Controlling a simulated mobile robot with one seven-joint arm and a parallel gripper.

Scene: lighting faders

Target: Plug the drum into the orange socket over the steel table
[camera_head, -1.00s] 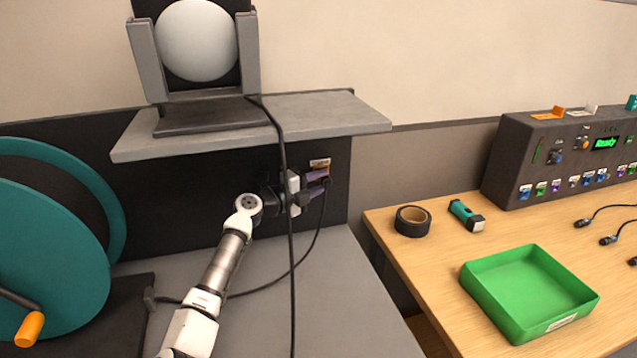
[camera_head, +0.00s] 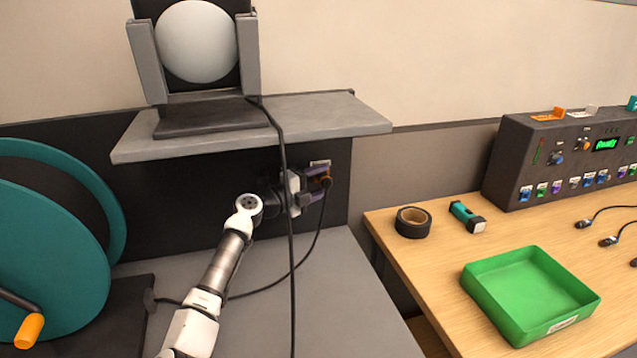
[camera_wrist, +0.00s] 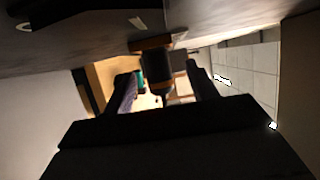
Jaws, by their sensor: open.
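The drum (camera_head: 60,240) is a large teal cable reel with an orange crank knob, at the left in the head view. Its dark cable (camera_head: 255,291) runs over the steel table (camera_head: 340,285) and up to the plug at the wall. In the wrist view the dark plug (camera_wrist: 157,72) meets the orange socket (camera_wrist: 150,43); its seated depth cannot be told. In the head view the socket is largely hidden behind my gripper (camera_head: 318,187). My gripper is open, with the plug between its spread fingers; the wrist view (camera_wrist: 163,82) shows gaps on both sides.
A grey shelf (camera_head: 330,113) with a round lamp (camera_head: 197,40) is above my arm. The lamp's black cable (camera_head: 291,260) hangs past my wrist. At right, a wooden table (camera_head: 440,275) holds a green tray (camera_head: 525,290), black tape (camera_head: 413,222) and a control desk (camera_head: 520,150).

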